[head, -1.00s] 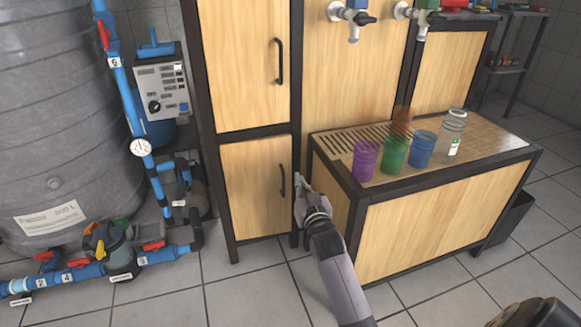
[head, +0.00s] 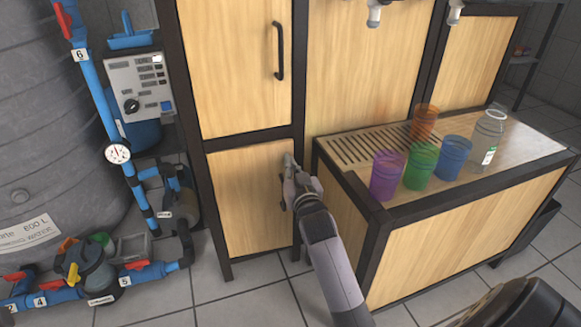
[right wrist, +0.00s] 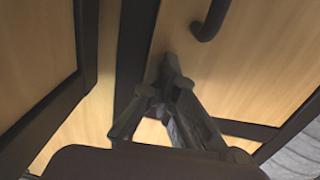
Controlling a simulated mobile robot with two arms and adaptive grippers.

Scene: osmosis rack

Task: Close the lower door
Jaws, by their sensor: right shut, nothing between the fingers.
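The lower door (head: 245,205) is a light wood panel in the dark-framed cabinet. It looks flush with its frame in the head view. My right gripper (head: 288,168) is shut and empty, at the door's right edge, in front of its handle, which it mostly hides in this view. In the right wrist view the fingertips (right wrist: 170,66) are at the wood panel (right wrist: 255,65), close to the dark post. The dark handle (right wrist: 210,20) shows above and to the right of them, apart from the fingers. Whether the fingertips touch the panel is hard to tell. My left gripper is out of view.
The upper door (head: 235,70) with its black handle is above, looking shut. A low wooden bench (head: 470,235) with coloured cups and a clear bottle (head: 487,137) stands right of my arm. Blue pipes (head: 105,95) and a grey tank (head: 45,130) are at left. Tiled floor is in front.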

